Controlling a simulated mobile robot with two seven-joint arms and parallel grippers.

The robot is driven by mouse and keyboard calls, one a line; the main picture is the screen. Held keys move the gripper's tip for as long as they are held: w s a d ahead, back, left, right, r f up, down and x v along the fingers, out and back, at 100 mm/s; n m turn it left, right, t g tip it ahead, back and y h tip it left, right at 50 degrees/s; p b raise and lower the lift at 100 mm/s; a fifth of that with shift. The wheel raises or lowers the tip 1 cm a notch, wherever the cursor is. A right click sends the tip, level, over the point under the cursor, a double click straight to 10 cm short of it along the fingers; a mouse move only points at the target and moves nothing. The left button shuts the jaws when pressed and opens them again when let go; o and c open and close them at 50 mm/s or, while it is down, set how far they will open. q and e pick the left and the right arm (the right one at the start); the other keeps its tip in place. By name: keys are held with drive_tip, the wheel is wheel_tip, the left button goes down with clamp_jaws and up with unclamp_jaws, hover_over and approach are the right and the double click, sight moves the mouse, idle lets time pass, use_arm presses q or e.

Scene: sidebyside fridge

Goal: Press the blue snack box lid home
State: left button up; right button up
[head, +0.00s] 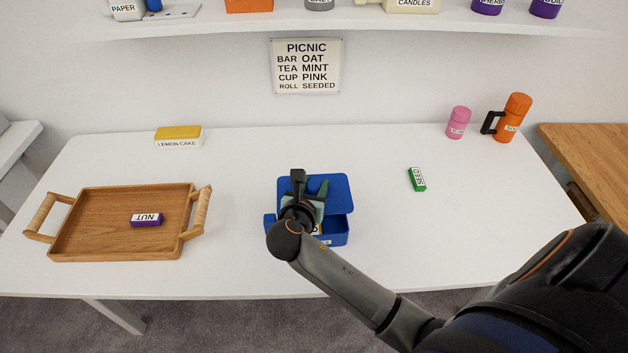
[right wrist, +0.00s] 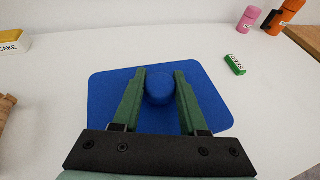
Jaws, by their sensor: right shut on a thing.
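The blue snack box (head: 338,229) stands on the white table, partly hidden behind my right gripper and forearm. Its flat blue lid (head: 341,188) shows at the back of the box, and the box front shows below it. My left gripper is not in view.
A wooden tray (head: 78,250) with a purple NUT bar (head: 146,220) stands at left. A lemon cake box (head: 178,140) is behind it. A green bar (head: 417,179), pink cup (head: 458,122) and orange flask (head: 513,118) are at right. The table around the box is clear.

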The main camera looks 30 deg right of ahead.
drive_tip(key=shift+f+b, duration=1.25)
drive_tip(key=shift+f, duration=1.6)
drive_tip(key=shift+f, duration=1.25)
drive_tip(key=o, duration=1.2)
